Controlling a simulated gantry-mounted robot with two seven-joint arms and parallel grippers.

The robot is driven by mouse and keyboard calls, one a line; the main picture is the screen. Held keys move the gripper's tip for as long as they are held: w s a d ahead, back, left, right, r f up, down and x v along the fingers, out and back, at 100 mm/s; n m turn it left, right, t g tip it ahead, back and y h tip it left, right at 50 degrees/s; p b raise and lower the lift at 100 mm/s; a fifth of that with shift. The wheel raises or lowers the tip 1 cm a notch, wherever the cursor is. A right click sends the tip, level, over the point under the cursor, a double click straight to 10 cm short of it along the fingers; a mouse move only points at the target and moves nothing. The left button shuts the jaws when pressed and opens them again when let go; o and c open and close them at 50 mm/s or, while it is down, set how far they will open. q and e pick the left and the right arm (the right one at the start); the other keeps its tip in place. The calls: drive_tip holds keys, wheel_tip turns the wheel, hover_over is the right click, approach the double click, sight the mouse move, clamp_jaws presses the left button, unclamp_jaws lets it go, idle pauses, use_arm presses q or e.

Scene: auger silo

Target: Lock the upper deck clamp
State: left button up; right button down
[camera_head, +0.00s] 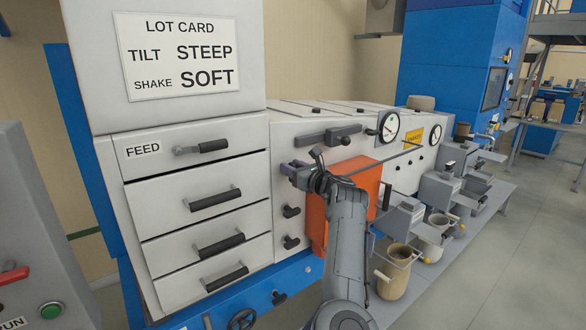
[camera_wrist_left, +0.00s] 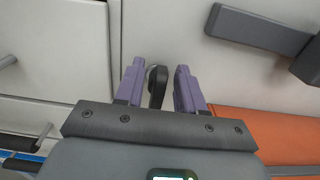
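My left gripper (camera_head: 291,169) is at the white machine front, right of the drawers. In the left wrist view its two purple fingers (camera_wrist_left: 159,90) are apart, with a dark upright clamp handle (camera_wrist_left: 157,84) between them. Gaps show on both sides of the handle, and its lower part is hidden by the gripper body. In the head view the gripper covers that handle. Two more black clamp knobs, one at mid height (camera_head: 291,211) and one lower (camera_head: 291,242), sit below it on the same panel. My right gripper is not in view.
A dark horizontal bar handle (camera_head: 329,135) is just above the gripper, and an orange panel (camera_head: 316,217) is close on its right. Drawers with black handles (camera_head: 216,198) are at left. Beakers (camera_head: 393,276) stand along the bench at right. A lot card (camera_head: 178,55) reads tilt steep, shake soft.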

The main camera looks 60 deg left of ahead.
use_arm(q)
drive_tip(key=shift+a, duration=0.1)
clamp_jaws()
idle(0.5)
